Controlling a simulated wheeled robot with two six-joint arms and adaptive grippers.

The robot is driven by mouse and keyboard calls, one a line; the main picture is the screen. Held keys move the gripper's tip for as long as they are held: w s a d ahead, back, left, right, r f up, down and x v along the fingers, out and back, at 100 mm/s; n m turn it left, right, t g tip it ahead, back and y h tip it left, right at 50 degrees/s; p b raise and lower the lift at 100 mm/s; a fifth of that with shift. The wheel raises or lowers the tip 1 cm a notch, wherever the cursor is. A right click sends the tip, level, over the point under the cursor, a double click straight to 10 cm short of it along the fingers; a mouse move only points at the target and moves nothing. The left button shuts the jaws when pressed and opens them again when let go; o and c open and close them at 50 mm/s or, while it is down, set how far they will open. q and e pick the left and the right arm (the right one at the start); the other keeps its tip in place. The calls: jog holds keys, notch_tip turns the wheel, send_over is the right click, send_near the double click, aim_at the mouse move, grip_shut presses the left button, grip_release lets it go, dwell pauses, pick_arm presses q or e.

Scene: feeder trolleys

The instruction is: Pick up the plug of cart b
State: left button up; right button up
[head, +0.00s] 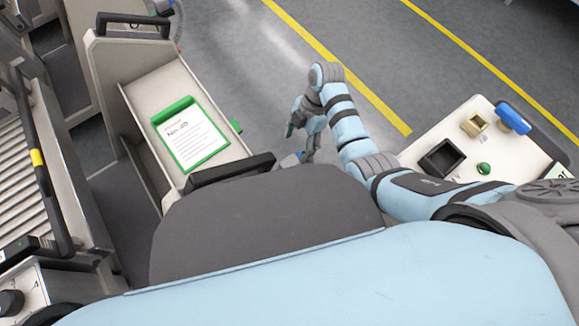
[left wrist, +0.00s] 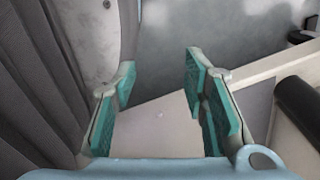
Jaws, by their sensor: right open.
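No plug can be made out for certain in either view. A pale trolley (head: 150,88) with a dark handle stands left of centre in the head view; its letter cannot be read. My right gripper (head: 299,143) hangs open, pointing down, right of this trolley, with nothing seen between its teal fingers. My left gripper (left wrist: 160,78) is open in the left wrist view, its teal fingers apart and empty over a pale flat surface (left wrist: 158,120). The left gripper is not clearly visible in the head view.
A green-framed sheet (head: 190,135) lies in the trolley's tray. A roller conveyor (head: 22,190) is at far left. At right, a white table (head: 425,150) holds a black box (head: 441,159), a brass-coloured block (head: 474,125) and a blue-topped item (head: 513,118). Grey floor (head: 260,65) with yellow lines is clear.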

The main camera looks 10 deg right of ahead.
aim_at(292, 161)
jog(key=b+x, duration=0.1)
jog(key=x, duration=0.2)
jog(key=b+x, duration=0.1)
jog(key=x, duration=0.2)
jog(key=s+b+x, duration=0.1)
jog(key=b+x, duration=0.1)
jog(key=x, duration=0.1)
pick_arm(q)
jog(key=f, duration=0.1)
jog(key=w+a+f, duration=0.1)
jog(key=f, duration=0.1)
jog(key=a+f, duration=0.1)
jog(key=shift+w+a+f, duration=0.1)
jog(key=shift+w+f, duration=0.15)
pick_arm(e)
jog(key=shift+r, duration=0.1)
jog(key=shift+c, duration=0.7)
grip_shut()
